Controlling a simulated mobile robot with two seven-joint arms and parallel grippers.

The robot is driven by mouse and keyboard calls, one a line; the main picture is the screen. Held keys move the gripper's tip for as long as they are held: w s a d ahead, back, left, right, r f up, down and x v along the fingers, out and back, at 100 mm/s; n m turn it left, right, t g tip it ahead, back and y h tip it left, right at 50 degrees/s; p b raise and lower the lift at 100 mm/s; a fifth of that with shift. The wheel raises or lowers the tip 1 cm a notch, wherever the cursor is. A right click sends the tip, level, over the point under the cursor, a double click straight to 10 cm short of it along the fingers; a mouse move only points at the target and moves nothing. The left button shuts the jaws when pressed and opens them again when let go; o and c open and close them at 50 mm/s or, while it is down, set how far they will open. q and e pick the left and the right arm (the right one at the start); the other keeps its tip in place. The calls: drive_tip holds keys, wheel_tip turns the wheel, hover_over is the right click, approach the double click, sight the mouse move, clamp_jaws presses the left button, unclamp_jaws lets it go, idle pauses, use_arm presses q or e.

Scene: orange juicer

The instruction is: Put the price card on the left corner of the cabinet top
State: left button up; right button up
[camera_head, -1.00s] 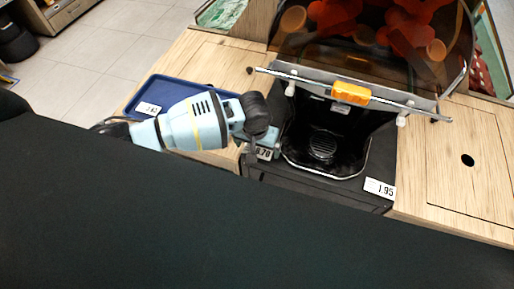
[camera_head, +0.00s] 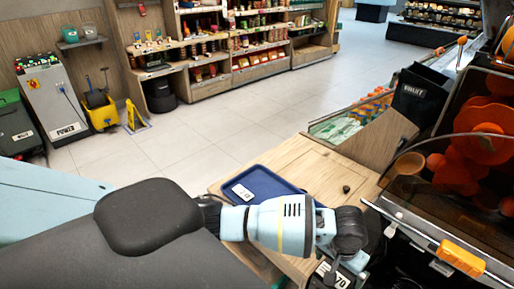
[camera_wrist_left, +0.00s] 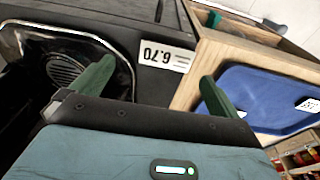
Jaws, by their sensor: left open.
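A white price card reading 6.70 (camera_wrist_left: 167,55) lies on the black juicer base, beside the wooden cabinet, in the left wrist view. In the head view only part of it (camera_head: 336,279) shows, below my left gripper. My left gripper (camera_wrist_left: 156,72) is open, its two green fingers spread toward the card's two sides. The card is apart from the fingers as far as I can see. The wooden cabinet top (camera_head: 318,172) extends behind and left of the gripper. Another small white card (camera_head: 242,192) lies in the blue tray on it. My right gripper is not in view.
The blue tray (camera_head: 264,178) sits on the cabinet's left part. The juicer, with a tinted cover and an orange handle (camera_head: 461,257), stands at the right. A dark round knob or hole (camera_head: 346,189) is on the bare wood. Open floor lies beyond.

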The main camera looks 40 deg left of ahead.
use_arm(q)
drive_tip(key=s+d+f+m+t+h, duration=0.1)
drive_tip(key=s+d+f+t+h, duration=0.3)
drive_tip(key=s+d+f, duration=0.45)
drive_tip(key=s+a+f+t+y, duration=0.1)
drive_tip(key=s+a+f, duration=0.1)
drive_tip(key=s+a, duration=0.6)
drive_tip(key=s+a+f+t+y, duration=0.1)
drive_tip(key=s+a+f+t, duration=0.1)
drive_tip(key=s+a, duration=0.6)
drive_tip(key=shift+s+a+t+y, duration=0.2)
drive_tip(key=shift+s+t+y, duration=0.1)
drive_tip(key=shift+s, duration=0.3)
drive_tip(key=shift+m, duration=0.3)
